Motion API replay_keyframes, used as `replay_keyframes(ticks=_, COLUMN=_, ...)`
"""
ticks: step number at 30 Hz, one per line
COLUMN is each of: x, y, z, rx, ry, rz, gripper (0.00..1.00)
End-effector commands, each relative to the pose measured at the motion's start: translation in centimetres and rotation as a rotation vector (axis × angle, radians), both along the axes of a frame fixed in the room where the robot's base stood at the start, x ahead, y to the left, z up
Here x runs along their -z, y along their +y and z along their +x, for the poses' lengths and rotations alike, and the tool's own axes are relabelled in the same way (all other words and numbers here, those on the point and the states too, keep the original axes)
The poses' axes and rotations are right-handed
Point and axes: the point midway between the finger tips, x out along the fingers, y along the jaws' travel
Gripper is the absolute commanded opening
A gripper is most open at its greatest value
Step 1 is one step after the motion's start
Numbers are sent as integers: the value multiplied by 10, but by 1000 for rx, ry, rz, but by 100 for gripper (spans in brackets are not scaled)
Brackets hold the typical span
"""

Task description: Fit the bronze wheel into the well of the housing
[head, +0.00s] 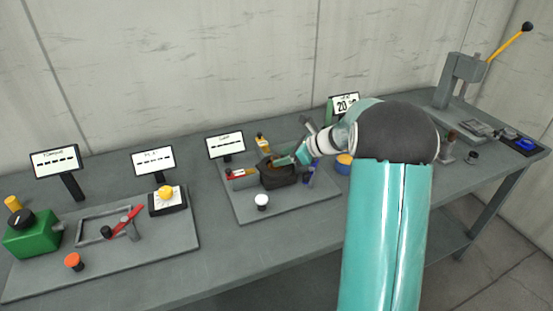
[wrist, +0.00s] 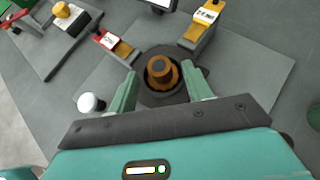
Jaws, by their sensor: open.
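The bronze wheel (wrist: 158,72), with a raised round hub, lies within the opening of the dark round housing (wrist: 163,98) in the wrist view. How deep it sits in the well I cannot tell. In the head view the dark housing (head: 279,181) stands on the middle grey plate, with a bit of bronze at its top, partly covered by my gripper (head: 286,160). My gripper (wrist: 160,76) is open in the wrist view, its two green fingers on either side of the wheel and over the housing. I see no clear finger contact with the wheel.
A red block (wrist: 107,40) and a yellow block (wrist: 208,14) on holders flank the housing. A white-topped knob (head: 262,201) stands in front. Display signs (head: 226,145) stand behind. A green-box station (head: 32,236) is at left, and a lever press (head: 462,80) at right.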

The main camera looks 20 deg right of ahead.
Motion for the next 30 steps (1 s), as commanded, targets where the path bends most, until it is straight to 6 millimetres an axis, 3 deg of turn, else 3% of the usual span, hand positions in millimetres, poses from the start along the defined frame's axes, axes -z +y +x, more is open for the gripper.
replay_keyframes(ticks=9, x=-40, y=-38, z=-38, rx=-1, ry=-6, rz=0, gripper=50)
replay_keyframes(ticks=16, x=-53, y=-42, z=-50, rx=-21, ry=-11, rz=-17, gripper=50)
replay_keyframes(ticks=20, x=-69, y=-14, z=-64, rx=-127, ry=-44, rz=-124, gripper=50)
replay_keyframes(ticks=23, x=-86, y=22, z=-87, rx=-279, ry=-94, rz=-271, gripper=50)
replay_keyframes(ticks=30, x=-115, y=98, z=-163, rx=-714, ry=-250, rz=-674, gripper=50)
